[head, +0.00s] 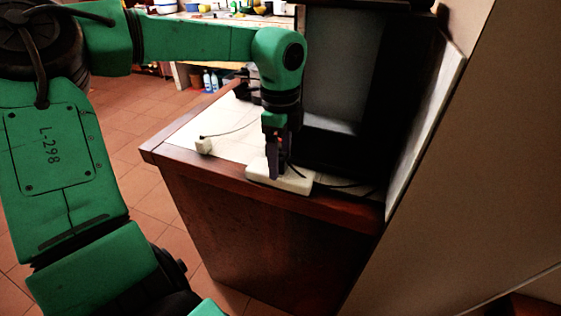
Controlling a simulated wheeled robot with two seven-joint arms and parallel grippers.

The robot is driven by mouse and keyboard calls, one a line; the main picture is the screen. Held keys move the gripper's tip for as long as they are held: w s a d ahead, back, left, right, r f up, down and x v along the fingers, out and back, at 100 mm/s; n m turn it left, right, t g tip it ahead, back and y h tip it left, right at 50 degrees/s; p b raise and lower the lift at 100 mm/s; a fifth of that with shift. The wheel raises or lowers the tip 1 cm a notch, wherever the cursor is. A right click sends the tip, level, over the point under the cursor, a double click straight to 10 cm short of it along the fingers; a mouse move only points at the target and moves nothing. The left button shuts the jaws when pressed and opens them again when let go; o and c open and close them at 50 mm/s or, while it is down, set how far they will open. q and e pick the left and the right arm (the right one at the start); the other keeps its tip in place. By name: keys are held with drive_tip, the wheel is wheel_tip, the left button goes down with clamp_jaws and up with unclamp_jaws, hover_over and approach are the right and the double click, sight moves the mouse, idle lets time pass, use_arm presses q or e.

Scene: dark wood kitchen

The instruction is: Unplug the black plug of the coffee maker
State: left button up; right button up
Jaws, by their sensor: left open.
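A white power strip (262,174) lies on the front part of the white-topped counter. My left gripper (279,168) points down over the strip, its fingertips at or just above it. The left gripper is open. A dark cable (340,185) runs right from the strip area along the counter. No black plug shows clearly; the gripper covers that part of the strip, and I cannot tell whether a plug is between the fingers. Dark items behind my wrist are partly hidden, so I cannot pick out the coffee maker with certainty. My right gripper is not in view.
A white plug (204,146) with a dark cord lies on the counter (185,132) to the left. A large black appliance with a grey front (333,70) stands close behind the strip. A wall rises at right. Tiled floor (140,120) is open at left.

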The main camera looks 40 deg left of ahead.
sight(280, 155)
use_arm(q)
clamp_jaws()
drive_tip(key=shift+r+p, duration=2.05)
drive_tip(key=shift+r, duration=0.95)
